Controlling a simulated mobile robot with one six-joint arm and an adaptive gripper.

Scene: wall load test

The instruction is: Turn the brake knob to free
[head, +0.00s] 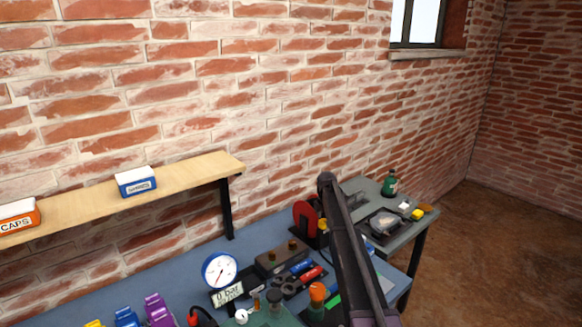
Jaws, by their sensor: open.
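I cannot make out for sure which item is the brake knob. A red round-faced device (304,217) stands at the back of the blue bench, partly hidden behind my dark arm link. An orange-topped knob (317,292) stands near the front, left of the arm. No knob marking or "free" label is readable. A long dark link of my arm crosses the right part of the bench. My gripper does not show in this view.
The blue bench (150,270) holds a gauge (220,270) with a "0 bar" sign (228,294), a brown block (282,258) and several tools. A wooden shelf (190,176) carries two small boxes. A grey side table (410,228) stands right. Floor (500,240) beyond is clear.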

